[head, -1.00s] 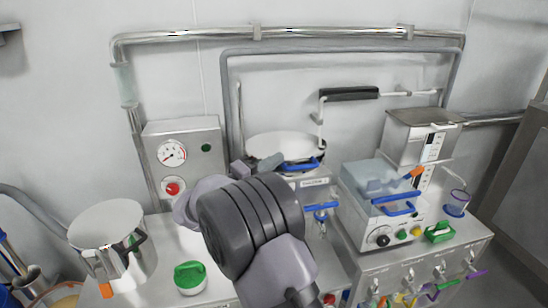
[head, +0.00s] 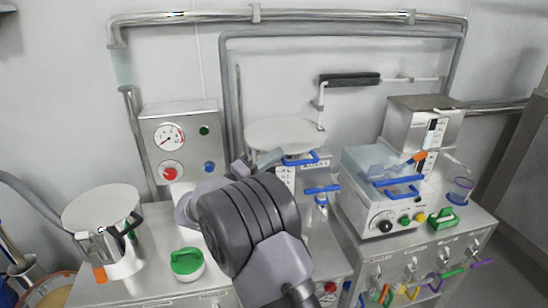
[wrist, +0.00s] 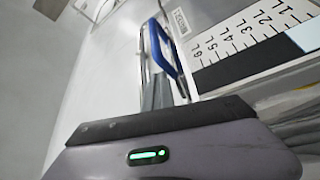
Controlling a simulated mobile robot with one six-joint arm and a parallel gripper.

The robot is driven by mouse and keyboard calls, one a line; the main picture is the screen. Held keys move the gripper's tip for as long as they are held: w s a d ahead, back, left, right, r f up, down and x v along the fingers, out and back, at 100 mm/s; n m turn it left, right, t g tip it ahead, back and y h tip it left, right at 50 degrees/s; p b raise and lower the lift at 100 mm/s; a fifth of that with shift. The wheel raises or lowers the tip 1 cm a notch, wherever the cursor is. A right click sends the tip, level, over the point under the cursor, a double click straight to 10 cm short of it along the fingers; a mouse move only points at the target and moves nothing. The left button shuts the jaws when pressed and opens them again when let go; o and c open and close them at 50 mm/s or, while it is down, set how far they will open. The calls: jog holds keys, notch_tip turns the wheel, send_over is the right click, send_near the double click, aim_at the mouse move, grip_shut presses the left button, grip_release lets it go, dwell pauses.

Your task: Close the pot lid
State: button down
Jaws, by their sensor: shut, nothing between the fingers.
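The central pot has a round, pale lid (head: 285,133) with a blue handle (head: 302,159) at its front edge. The lid looks nearly level; I cannot tell whether it is fully seated. My gripper (head: 266,160) is shut and empty beside the handle's left end, partly hidden behind my wrist. In the wrist view, the blue handle (wrist: 168,48) is just beyond my gripper (wrist: 160,90), and I cannot tell if they touch. At the left stands a steel pot (head: 128,262) with a flat top and dark side clamps.
A gauge panel (head: 181,148) stands left of the central pot. A clear-lidded box (head: 385,172) is close on the right. A green-capped jar (head: 187,263) stands in front. A black-gripped bar (head: 349,79) is at the wall behind.

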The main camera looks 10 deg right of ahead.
jog(key=shift+s+f, duration=0.3)
jog(key=shift+f, duration=0.6)
jog(key=a+r+p+v, duration=0.15)
jog(key=p+v, duration=0.35)
jog(key=v, duration=1.1)
jog(key=s+d+r+m+g+y, duration=0.1)
jog(key=s+d+r+g, duration=0.15)
jog(key=d, duration=0.25)
jog(key=s+d+r+g+y, duration=0.1)
jog(key=s+d+r+g, duration=0.15)
jog(key=d, duration=0.35)
jog(key=s+d+m+g+y, duration=0.1)
jog(key=s+d+g+y, duration=0.55)
jog(key=s, duration=0.65)
jog(key=s+a+m+t+y, duration=0.2)
jog(key=s+a+t+y, duration=0.1)
jog(key=s+y, duration=0.2)
jog(key=s+a+f+m+t+y, duration=0.1)
jog(key=s+a+m+t+y, duration=0.1)
jog(key=s+a+t+y, duration=0.2)
jog(key=s+y, duration=0.2)
jog(key=s, duration=0.1)
jog(key=shift+s+a+f, duration=0.2)
jog(key=shift+a, duration=0.15)
jog(key=shift+t, duration=0.25)
